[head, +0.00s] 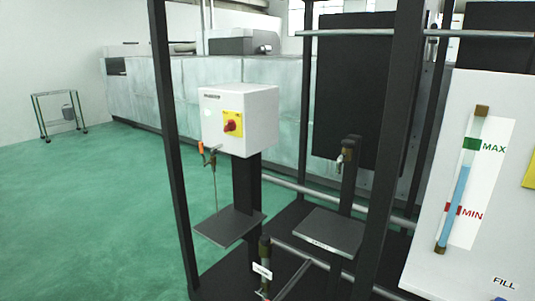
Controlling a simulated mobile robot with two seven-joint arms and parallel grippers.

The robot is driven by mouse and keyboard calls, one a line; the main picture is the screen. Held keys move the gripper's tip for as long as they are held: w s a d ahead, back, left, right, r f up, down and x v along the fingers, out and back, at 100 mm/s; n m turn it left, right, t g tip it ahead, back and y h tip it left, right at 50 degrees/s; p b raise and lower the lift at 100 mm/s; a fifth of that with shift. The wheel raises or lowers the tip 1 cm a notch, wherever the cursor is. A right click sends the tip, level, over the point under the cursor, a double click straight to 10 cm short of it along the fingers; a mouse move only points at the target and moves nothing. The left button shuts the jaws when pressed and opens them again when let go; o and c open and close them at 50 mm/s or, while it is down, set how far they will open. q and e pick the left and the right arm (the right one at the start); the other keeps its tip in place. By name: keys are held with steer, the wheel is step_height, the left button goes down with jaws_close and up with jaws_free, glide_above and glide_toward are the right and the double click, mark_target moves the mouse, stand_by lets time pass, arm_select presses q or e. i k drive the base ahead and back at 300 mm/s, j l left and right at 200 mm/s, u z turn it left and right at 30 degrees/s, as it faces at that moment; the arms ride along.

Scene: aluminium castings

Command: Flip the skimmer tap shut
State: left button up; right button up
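A small brass tap (210,159) with an orange lever (201,148) sticks out at the lower left of a white box (240,119) on a dark post. It looks like the skimmer tap, though the label on the box is too small to read. The lever stands up from the tap body. A thin brown line, like a stream or a rod, runs from the tap down towards a grey plate (230,226). Neither of my grippers is in view.
A red knob on a yellow plate (233,124) is on the box front. Another tap (342,158) sits above a second grey plate (328,231). Dark frame posts (176,130) and rails stand around. A labelled pipe fitting (263,270) is low in front. A level gauge (463,185) is at right.

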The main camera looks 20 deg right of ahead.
mark_target(201, 143)
steer(key=z, duration=0.15)
steer(key=i+j, duration=0.15)
steer(key=i, duration=0.2)
steer(key=i+j, duration=0.15)
steer(key=i, duration=0.25)
steer(key=i+j, duration=0.15)
steer(key=i, duration=0.2)
